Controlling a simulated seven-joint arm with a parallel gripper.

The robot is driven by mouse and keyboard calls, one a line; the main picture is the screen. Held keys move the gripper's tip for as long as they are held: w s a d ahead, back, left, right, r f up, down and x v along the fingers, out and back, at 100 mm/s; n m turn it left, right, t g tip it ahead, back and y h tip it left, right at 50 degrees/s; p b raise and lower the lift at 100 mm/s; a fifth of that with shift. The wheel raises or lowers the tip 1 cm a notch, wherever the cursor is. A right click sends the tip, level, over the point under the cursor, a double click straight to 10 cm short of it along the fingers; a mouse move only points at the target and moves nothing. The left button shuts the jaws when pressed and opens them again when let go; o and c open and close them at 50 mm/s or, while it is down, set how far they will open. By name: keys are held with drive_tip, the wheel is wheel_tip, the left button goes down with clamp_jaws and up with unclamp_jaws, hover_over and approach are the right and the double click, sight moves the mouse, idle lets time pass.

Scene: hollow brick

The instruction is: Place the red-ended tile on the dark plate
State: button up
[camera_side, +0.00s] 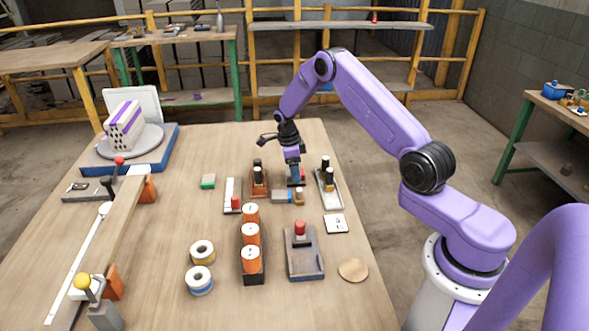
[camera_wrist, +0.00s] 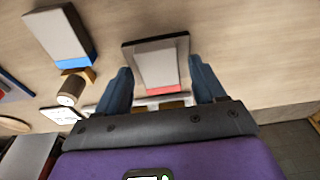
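The red-ended tile (camera_wrist: 158,68) is a pale grey block with a red end face. In the wrist view it lies over the dark plate (camera_wrist: 127,51), whose dark border shows around its far and side edges. My gripper (camera_wrist: 160,68) is open, one finger on each side of the tile, with a visible gap to both of its sides. In the side view my gripper (camera_side: 295,182) points down at the far right part of the table, hiding most of the tile and plate. Whether the fingertips are level with the tile is hard to tell.

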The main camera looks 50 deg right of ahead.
sight(289, 173)
wheel_tip(289, 173, up, 12)
drive_tip(key=w+a, duration=0.1)
drive_tip(key=s+a+r+n, duration=0.3)
drive_tip(key=s+a+n, duration=0.2)
drive_tip(key=a+n, duration=0.15)
drive_tip(key=s+a+r+n+t, duration=0.1)
drive_tip(key=s+a+r+n, duration=0.25)
drive_tip(key=a+n, duration=0.35)
drive_tip(key=s+a+r+n, duration=0.3)
drive_tip(key=s+a+n, duration=0.25)
drive_tip(key=a, duration=0.25)
drive_tip(key=s+r+n+y, duration=0.1)
drive_tip(key=s+n, duration=1.9)
drive_tip(key=s, duration=0.5)
drive_tip(key=shift+s+n+y, duration=0.3)
drive_tip(key=shift+s, duration=0.05)
